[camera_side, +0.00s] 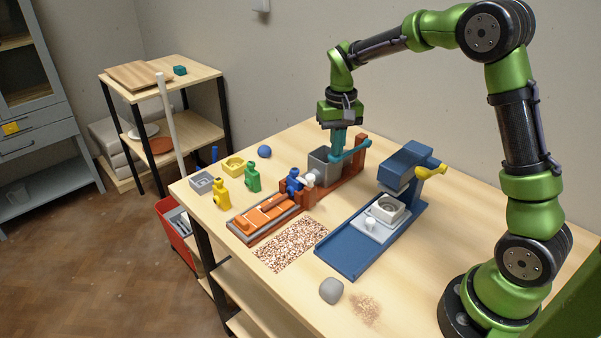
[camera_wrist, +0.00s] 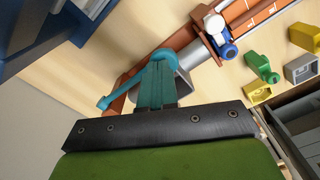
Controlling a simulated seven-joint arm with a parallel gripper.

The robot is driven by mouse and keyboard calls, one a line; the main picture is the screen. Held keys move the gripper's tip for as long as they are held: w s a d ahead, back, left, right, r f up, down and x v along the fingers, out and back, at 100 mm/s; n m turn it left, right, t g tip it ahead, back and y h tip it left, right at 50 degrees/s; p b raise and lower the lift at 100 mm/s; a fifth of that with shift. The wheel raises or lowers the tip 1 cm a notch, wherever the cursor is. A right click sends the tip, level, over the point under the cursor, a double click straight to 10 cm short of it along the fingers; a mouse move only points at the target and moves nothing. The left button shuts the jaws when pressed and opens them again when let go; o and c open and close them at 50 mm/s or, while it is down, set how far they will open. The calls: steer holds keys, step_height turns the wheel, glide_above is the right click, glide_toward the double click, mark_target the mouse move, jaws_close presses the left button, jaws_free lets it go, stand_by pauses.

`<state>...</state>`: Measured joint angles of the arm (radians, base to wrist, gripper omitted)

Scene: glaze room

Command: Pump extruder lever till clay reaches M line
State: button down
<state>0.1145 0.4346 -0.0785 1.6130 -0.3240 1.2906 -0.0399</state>
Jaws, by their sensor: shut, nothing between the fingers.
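The extruder has a grey hopper or barrel (camera_side: 322,164), a rust-red base (camera_side: 346,174) and a teal lever (camera_side: 356,151). The lever slants up to the right in the side view and crosses in front of my fingers' lower end. My gripper (camera_side: 338,147) is shut and empty, fingers pointing down; whether they touch the lever I cannot tell. In the wrist view the teal fingers (camera_wrist: 157,92) hide part of the grey barrel (camera_wrist: 186,83), with the lever (camera_wrist: 125,90) at their left. An orange runout tray (camera_side: 265,215) lies before the nozzle; marks on it are too small to read.
A blue press (camera_side: 398,167) with a yellow handle stands to the right. A blue valve (camera_side: 293,181) sits by the nozzle. Green (camera_side: 253,177) and yellow (camera_side: 222,194) pieces stand at left. A speckled patch (camera_side: 291,244) and grey lump (camera_side: 331,290) lie in front.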

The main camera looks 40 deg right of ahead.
steer(key=shift+r, duration=2.45)
steer(key=shift+r, duration=2.55)
steer(key=s+a+n+t+y, duration=0.1)
steer(key=s+a+t, duration=0.2)
steer(key=s, duration=0.7)
steer(key=s+a+n+t+y, duration=0.1)
steer(key=s+a+t, duration=0.3)
steer(key=s+a, duration=0.4)
steer(key=shift+s+r, duration=0.35)
steer(key=shift+s, duration=0.7)
